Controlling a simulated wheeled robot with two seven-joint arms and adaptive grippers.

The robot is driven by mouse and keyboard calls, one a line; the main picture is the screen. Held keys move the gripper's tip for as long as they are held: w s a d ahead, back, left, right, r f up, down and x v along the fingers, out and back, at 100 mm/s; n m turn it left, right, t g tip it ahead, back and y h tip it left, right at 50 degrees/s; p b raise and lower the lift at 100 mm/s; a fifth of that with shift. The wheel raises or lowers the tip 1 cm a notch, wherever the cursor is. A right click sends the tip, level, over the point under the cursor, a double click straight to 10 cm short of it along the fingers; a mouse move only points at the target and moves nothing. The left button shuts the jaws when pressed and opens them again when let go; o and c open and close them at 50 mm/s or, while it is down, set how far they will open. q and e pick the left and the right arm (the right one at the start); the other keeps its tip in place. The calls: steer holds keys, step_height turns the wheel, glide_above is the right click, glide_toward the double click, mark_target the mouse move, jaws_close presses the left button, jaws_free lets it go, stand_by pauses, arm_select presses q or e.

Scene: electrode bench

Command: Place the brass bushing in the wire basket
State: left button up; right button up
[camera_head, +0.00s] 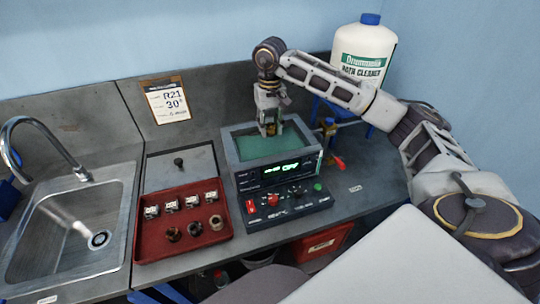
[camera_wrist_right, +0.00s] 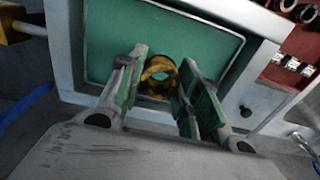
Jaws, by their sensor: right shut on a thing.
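My right gripper (camera_head: 270,127) points down over the open bath unit (camera_head: 229,150), which holds green liquid (camera_head: 258,148). In the right wrist view, its two fingers (camera_wrist_right: 160,78) are shut on the brass bushing (camera_wrist_right: 157,88), a yellow ring near the fingertips. The green surface (camera_wrist_right: 115,45) lies behind the ring. I cannot tell how high the bushing is above the liquid. In the head view the fingers hide most of the bushing. I cannot make out a wire basket in either view. My left gripper is not in view.
A red tray (camera_head: 150,251) with several small rings and silver parts stands left of the bath. A control panel (camera_head: 290,200) is at the bath's front. A sink (camera_head: 65,262) is at the left. A white cleaner bottle (camera_head: 361,50) stands behind my right arm.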

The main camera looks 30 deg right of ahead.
steer(key=shift+f, duration=0.1)
steer(key=shift+f+p, duration=0.55)
steer(key=shift+f, duration=2.45)
steer(key=shift+f+p, duration=0.4)
steer(key=shift+f, duration=1.45)
steer(key=shift+f, duration=0.15)
steer(key=o, duration=1.2)
steer(key=shift+c, duration=0.2)
